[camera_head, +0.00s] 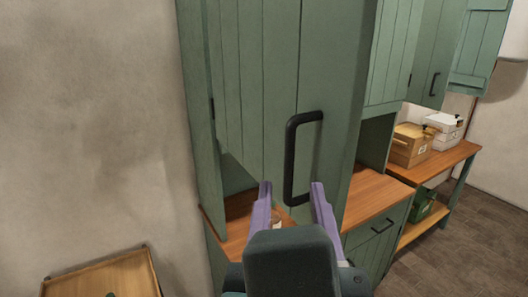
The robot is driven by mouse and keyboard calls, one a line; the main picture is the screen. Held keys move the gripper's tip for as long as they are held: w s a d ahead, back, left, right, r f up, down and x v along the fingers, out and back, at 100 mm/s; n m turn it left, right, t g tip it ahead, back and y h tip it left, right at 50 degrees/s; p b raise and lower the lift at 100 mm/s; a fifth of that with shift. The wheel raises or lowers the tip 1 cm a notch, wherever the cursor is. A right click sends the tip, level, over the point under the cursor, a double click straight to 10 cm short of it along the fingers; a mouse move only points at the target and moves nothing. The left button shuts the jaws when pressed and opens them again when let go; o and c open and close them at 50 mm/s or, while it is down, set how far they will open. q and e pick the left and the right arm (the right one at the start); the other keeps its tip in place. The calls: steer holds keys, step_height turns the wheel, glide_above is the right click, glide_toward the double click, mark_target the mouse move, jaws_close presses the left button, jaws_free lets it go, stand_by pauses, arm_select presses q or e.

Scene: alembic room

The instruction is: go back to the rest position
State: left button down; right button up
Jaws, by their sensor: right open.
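My right gripper (291,188) comes up from the bottom of the head view with two purple fingers spread apart. A black handle (290,160) on a tall green cabinet door (262,90) appears between the fingertips. No grip on it shows, and I cannot tell how far the fingers are from it. The door seems to stand ajar, with a wooden surface (236,212) showing below and behind it. My left gripper is not in view.
A small jar (276,221) is partly hidden behind the fingers. A wooden counter (372,196) with a drawer below lies to the right. Farther right, a bench (452,157) holds a wooden box (411,145) and a white box (444,131). A wooden tray (100,277) is at lower left.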

steer(key=shift+s, duration=0.3)
steer(key=s+d+f+m+g+h+p, duration=0.2)
steer(key=s+d+m+g+p, duration=0.15)
steer(key=d+m, duration=0.45)
steer(key=s+d+f+m+g+h+p, duration=0.1)
steer(key=s+d+f+m+g+p, duration=0.15)
steer(key=d+m+g, duration=0.5)
steer(key=s+r+m+g+y+p, duration=0.1)
steer(key=s+m+g+y+p, duration=0.2)
steer(key=s+m, duration=0.8)
steer(key=m+y, duration=0.2)
steer(key=m, duration=0.4)
steer(key=shift+s+a+r, duration=0.15)
steer(key=shift+s+a, duration=0.05)
steer(key=shift+a, duration=0.1)
